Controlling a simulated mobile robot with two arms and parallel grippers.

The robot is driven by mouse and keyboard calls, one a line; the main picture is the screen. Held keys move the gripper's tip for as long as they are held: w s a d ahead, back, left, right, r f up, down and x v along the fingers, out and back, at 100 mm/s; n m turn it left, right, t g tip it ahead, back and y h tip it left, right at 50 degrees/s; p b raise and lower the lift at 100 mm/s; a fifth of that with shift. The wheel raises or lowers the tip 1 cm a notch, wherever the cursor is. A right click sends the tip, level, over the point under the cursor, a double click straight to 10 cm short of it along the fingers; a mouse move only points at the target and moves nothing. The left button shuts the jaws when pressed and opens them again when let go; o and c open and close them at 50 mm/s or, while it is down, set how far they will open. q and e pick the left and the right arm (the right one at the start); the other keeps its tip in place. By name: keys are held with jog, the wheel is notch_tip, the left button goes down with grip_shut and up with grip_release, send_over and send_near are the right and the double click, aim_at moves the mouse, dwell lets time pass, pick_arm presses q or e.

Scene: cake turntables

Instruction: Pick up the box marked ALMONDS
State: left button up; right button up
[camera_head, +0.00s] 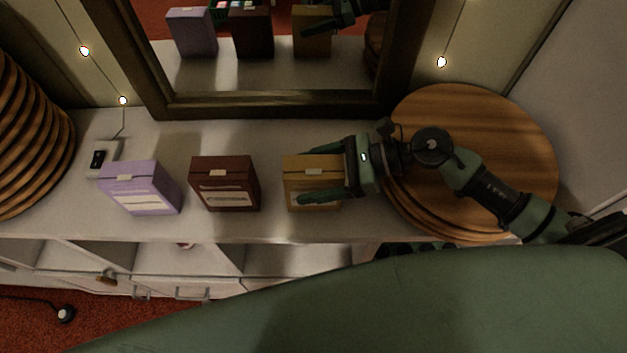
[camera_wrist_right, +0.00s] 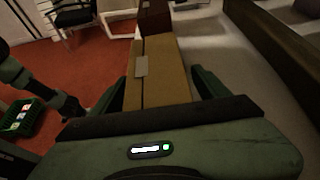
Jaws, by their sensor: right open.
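Three boxes stand in a row on the white sideboard top (camera_head: 250,226): a lilac box (camera_head: 140,190), a dark red-brown box (camera_head: 224,184) and a tan box (camera_head: 297,187). Each has a pale front label, but I cannot read ALMONDS on any. My right gripper (camera_head: 310,178) is open, with its fingers on either side of the tan box. In the right wrist view the tan box (camera_wrist_right: 158,70) stands between the spread fingers (camera_wrist_right: 160,78), with the red-brown box (camera_wrist_right: 154,18) behind it. Contact with the fingers cannot be told. A green and black arm part, seemingly my left, shows in the wrist view.
A round wooden turntable (camera_head: 480,120) lies under my right arm. Stacked round wooden boards (camera_head: 30,140) stand at the left. A framed mirror (camera_head: 270,105) stands behind the boxes. A green crate (camera_wrist_right: 22,118) is on the red floor.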

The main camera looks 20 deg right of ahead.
grip_shut()
jog(key=shift+r, duration=0.15)
